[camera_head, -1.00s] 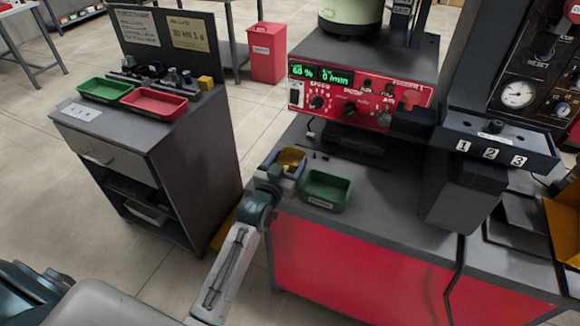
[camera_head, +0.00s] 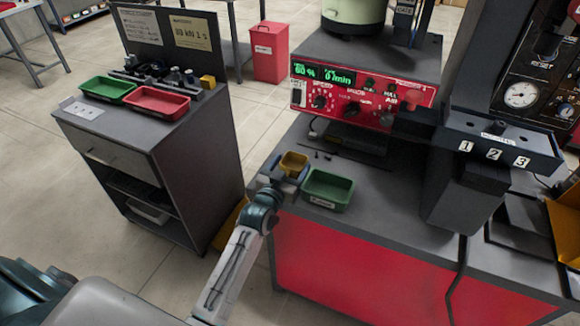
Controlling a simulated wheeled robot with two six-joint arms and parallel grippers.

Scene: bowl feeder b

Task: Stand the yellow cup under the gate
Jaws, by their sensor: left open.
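The yellow cup (camera_head: 294,162) is at the left end of the grey bench top, just behind and left of a green tray. It looks small and roughly upright, with its open mouth up. My left gripper (camera_head: 284,174) is right at the cup's near side, with its jaws open. The fingertips are too small to tell whether they are around the cup or only beside it. The feeder (camera_head: 362,92) has a red control panel, with a dark recess beneath it. I cannot clearly make out the gate. My right gripper is not in view.
The green tray (camera_head: 328,191) stands close to the right of my left gripper. A dark block labelled 1, 2, 3 (camera_head: 500,140) overhangs the bench at the right. Small dark pieces lie behind the cup. A side cabinet (camera_head: 110,125) with green and red trays stands left.

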